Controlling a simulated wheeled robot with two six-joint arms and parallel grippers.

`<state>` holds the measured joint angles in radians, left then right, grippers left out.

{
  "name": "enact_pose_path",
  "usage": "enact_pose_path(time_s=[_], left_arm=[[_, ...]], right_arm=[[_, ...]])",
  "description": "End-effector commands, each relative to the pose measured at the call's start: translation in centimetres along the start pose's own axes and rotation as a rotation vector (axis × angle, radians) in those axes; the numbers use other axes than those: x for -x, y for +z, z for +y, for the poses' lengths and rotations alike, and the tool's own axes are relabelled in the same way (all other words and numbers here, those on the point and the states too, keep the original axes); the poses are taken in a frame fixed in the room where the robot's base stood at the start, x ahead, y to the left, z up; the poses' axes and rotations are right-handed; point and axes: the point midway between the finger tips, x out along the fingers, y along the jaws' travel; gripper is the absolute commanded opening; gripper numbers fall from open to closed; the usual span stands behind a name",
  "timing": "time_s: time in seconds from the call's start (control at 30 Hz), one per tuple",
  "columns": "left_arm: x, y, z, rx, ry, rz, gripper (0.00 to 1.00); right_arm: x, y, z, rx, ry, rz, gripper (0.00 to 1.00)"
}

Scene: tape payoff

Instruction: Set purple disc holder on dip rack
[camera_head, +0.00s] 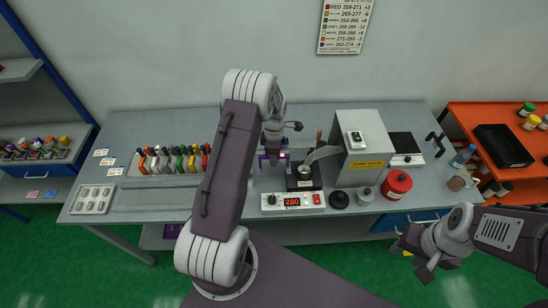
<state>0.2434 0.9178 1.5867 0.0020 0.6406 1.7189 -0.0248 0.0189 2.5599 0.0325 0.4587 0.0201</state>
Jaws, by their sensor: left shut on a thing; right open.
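My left gripper (275,151) hangs over the middle of the grey bench, with its arm arching across the view. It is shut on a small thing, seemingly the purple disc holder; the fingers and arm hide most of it. Purple parts (262,162) show at the fingertips, beside a small black-based pot stand (304,178). I cannot tell whether these parts belong to the holder or to the dip rack, nor whether they touch. My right gripper (424,266) is open and empty, low at the right in front of the bench.
A row of coloured-handled tools (173,158) stands left on the bench, near a grey tray (93,199). A controller (293,201) reads 280. A grey box (362,150) with a nozzle stands right of the pot stand, near a red can (397,185). An orange table (470,118) is far right.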

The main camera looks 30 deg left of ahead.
Motion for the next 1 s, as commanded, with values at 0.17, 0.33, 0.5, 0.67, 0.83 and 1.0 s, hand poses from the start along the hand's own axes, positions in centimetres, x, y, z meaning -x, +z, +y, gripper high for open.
enact_pose_path(time_s=[0.17,0.33,0.5,0.67,0.83,1.0], left_arm=[[-0.06,0.02,-0.16,0.000,0.000,0.000,0.00],[-0.07,0.03,-0.16,0.000,0.001,0.000,0.00],[-0.15,0.03,-0.16,0.000,0.000,0.000,0.00],[-0.35,0.03,-0.15,0.000,0.000,0.000,0.00],[-0.55,0.02,-0.15,0.000,0.001,0.000,0.00],[-0.76,0.02,-0.14,0.000,0.001,0.000,0.00]], right_arm=[[0.03,0.00,0.00,0.000,0.000,0.000,0.44],[0.02,0.00,0.00,0.000,0.000,0.000,0.44],[-0.04,0.01,0.00,0.000,0.000,0.000,0.44],[-0.19,0.03,0.00,0.000,0.000,0.000,0.44],[-0.33,0.04,0.01,0.000,0.000,0.000,0.44],[-0.47,0.05,0.01,0.000,0.000,0.000,0.44]])
